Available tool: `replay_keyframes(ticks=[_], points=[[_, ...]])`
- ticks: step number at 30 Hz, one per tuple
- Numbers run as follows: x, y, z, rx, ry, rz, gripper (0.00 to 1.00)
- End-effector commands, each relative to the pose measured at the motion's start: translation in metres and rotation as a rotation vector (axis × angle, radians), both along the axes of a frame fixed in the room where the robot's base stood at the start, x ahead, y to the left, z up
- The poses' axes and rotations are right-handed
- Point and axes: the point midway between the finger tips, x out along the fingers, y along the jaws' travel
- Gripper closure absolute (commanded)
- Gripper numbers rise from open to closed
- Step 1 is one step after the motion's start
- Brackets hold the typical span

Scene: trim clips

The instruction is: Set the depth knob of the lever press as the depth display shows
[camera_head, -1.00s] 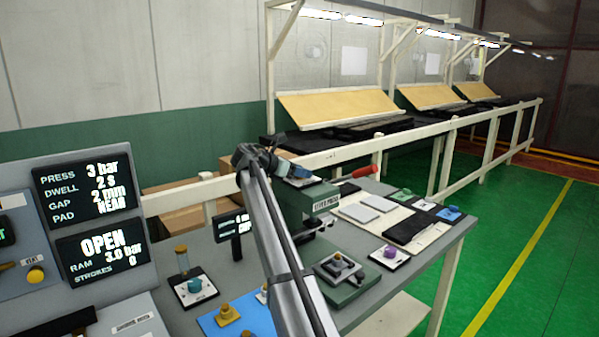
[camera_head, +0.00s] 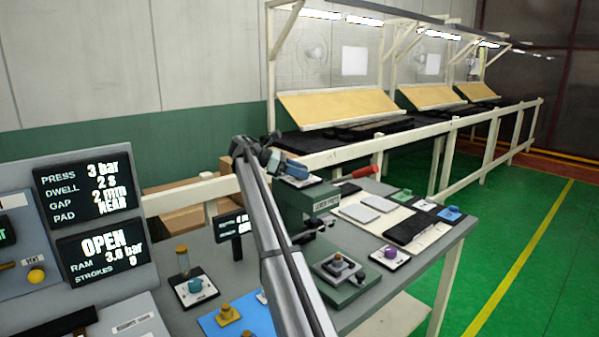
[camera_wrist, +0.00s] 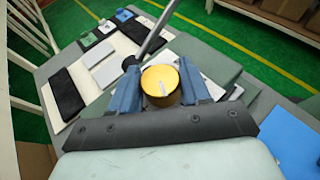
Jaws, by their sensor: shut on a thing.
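The lever press (camera_head: 307,203) is a green machine with a red-handled lever (camera_head: 365,172). My gripper (camera_head: 300,176) is at the top of the press. The knob is hidden in the head view. The depth display (camera_head: 232,227) is a small dark screen on a post left of the press. My arm covers its right part, and its text is too small to read surely.
A large panel (camera_head: 95,195) at left shows press settings and "OPEN". A blue mat (camera_head: 215,322) with yellow parts, a teal-knobbed box (camera_head: 194,288) and a purple-knobbed box (camera_head: 390,256) surround the press. A pale mat (camera_head: 432,236) holds flat pads behind it.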

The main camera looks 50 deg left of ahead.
Motion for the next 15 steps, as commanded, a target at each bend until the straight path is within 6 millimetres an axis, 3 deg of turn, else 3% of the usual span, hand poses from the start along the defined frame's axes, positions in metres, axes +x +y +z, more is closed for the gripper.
replay_keyframes(ticks=[12, 13, 15], points=[[0.0015, -0.001, 0.0002, 0.0, -0.001, -0.009, 0.84], [0.0016, -0.0011, 0.0002, 0.0, -0.001, -0.009, 0.52], [0.0015, -0.0011, 0.0002, 0.0, -0.001, -0.009, 0.46]])
